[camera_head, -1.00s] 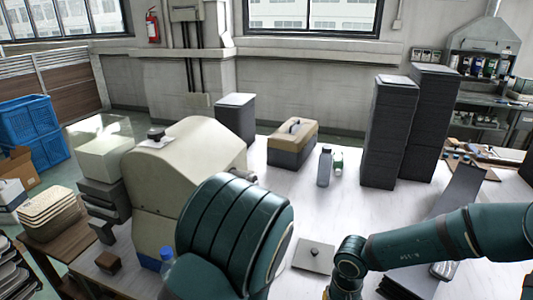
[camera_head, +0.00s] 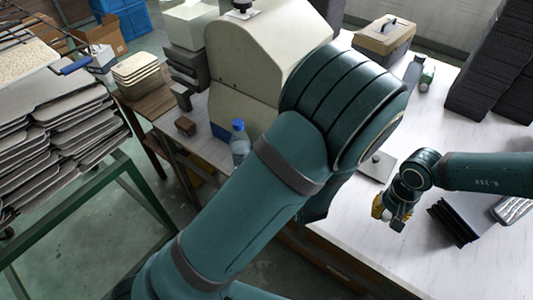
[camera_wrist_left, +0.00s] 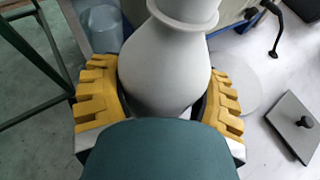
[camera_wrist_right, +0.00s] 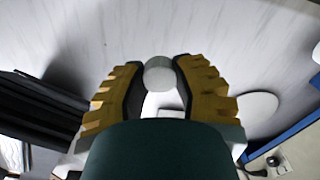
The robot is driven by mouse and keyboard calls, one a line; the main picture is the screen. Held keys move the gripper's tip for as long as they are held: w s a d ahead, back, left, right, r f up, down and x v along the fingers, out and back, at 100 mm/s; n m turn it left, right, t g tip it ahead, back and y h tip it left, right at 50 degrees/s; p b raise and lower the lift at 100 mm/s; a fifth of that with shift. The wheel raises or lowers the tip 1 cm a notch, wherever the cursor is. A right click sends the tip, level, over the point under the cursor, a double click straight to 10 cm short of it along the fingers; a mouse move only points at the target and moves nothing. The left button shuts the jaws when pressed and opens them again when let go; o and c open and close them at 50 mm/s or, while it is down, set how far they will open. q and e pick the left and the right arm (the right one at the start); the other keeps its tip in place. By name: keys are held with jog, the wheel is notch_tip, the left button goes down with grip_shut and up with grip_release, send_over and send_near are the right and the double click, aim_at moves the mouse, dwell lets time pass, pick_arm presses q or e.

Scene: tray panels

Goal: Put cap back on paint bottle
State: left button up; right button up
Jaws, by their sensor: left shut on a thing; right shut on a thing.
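The pale grey paint bottle (camera_wrist_left: 165,70), round-bodied with a narrower neck and a flared rim, stands between the yellow fingers of my left gripper (camera_wrist_left: 160,95) in the left wrist view, and the gripper is shut on it. In the head view my own left arm hides this gripper and the bottle. My right gripper (camera_head: 388,210) is low over the table's front part in the head view. In the right wrist view its fingers (camera_wrist_right: 160,85) are shut on a small, pale, rounded piece, which looks like the cap (camera_wrist_right: 159,74).
A cream machine (camera_head: 255,60), a toolbox (camera_head: 384,38) and dark stacks (camera_head: 495,70) stand farther back. A blue-capped bottle (camera_head: 239,145) stands left.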

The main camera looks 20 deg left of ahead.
pick_arm(q)
jog(key=w+d+f+m+t+h, duration=0.1)
jog(key=d+m+h, duration=0.3)
jog(key=d, duration=0.4)
jog(key=shift+w+m+t+h, duration=0.15)
jog(key=shift+m+t+h, duration=0.15)
jog(key=shift+t+h, duration=0.25)
jog(key=shift+f, duration=0.1)
pick_arm(e)
jog(key=shift+w+a+r, duration=0.2)
jog(key=shift+w+a, duration=0.1)
jog(key=w+a+r, duration=0.3)
jog(key=a+r, duration=0.5)
jog(key=a, duration=0.2)
jog(key=w+a+r, duration=0.3)
jog(key=a+r, duration=0.6)
jog(key=a, duration=0.2)
jog(key=shift+w+a, duration=0.15)
jog(key=shift+a, duration=0.05)
jog(key=shift+f, duration=1.9)
